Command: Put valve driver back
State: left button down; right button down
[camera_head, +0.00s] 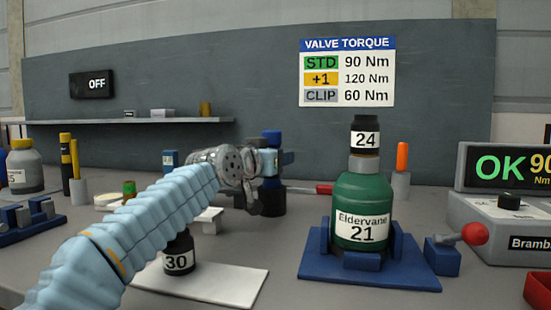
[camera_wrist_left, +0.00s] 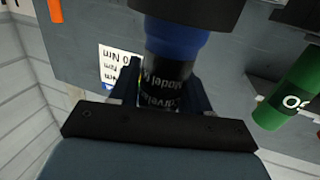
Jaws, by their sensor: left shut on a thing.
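My right gripper is not in view.
A green cylinder (camera_head: 362,205) labelled 21, with a black-topped valve 24 (camera_head: 365,138), stands in a blue cradle (camera_head: 330,268). Black item 30 (camera_head: 178,255) is beside my arm on a white mat (camera_head: 225,283). A grey console (camera_head: 500,225) is right; its display reads OK 90.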

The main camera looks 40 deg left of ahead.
pick_arm(q)
jog(key=shift+d+f+b, duration=0.1)
jog(key=shift+f+b, duration=0.25)
jog(key=shift+b, duration=0.05)
